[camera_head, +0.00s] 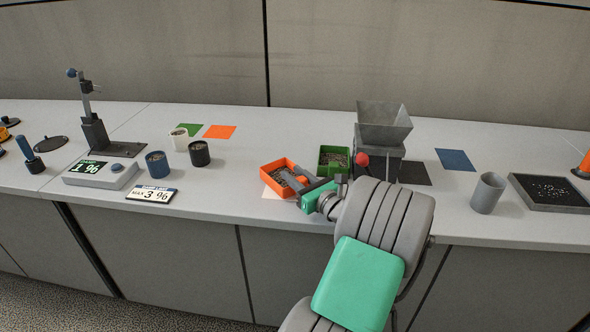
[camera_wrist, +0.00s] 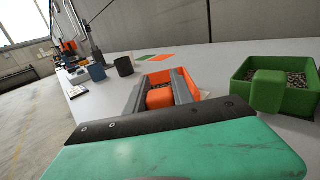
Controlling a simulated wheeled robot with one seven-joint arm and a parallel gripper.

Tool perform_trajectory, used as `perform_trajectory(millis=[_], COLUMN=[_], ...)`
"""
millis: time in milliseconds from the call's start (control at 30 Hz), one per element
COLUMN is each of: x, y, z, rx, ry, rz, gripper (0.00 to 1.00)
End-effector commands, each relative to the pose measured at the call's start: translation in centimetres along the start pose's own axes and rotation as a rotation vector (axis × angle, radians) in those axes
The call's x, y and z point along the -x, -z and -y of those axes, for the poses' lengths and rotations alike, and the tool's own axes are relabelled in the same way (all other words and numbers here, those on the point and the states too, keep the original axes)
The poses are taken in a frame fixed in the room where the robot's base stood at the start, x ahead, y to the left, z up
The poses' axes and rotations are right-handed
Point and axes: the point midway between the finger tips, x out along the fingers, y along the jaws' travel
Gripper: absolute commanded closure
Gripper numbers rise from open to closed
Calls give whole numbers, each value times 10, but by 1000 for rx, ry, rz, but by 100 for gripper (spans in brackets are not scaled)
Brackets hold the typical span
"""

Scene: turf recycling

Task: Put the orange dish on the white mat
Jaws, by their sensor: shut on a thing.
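The orange dish (camera_head: 268,169) is a square open tray with small grey bits in it and a block-shaped grip. It sits near the middle of the counter, left of the green dish. My gripper (camera_head: 288,180) is shut on its grip; in the wrist view the two grey fingers flank the orange block (camera_wrist: 160,98). A pale corner of the white mat (camera_head: 270,193) shows at the dish's front left edge; most of the mat is hidden under the dish and gripper. I cannot tell whether the dish touches the mat or hovers just above it.
Green (camera_head: 189,129) and orange (camera_head: 219,132) mats lie behind left. Dark cup (camera_head: 200,154), blue cup (camera_head: 158,165) and scale (camera_head: 100,174) stand left. A blue mat (camera_head: 455,160) lies right.

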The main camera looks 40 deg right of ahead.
Motion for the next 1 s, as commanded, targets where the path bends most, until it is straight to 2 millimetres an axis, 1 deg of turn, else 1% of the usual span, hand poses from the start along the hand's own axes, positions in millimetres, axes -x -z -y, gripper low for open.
perform_trajectory(millis=[467,733,767,1000], x=[0,0,0,0], y=[3,8,8,8], z=[0,0,0,0], rx=[0,0,0,1], ry=[0,0,0,0], rz=[1,1,1,1], gripper=[100,100,71,51])
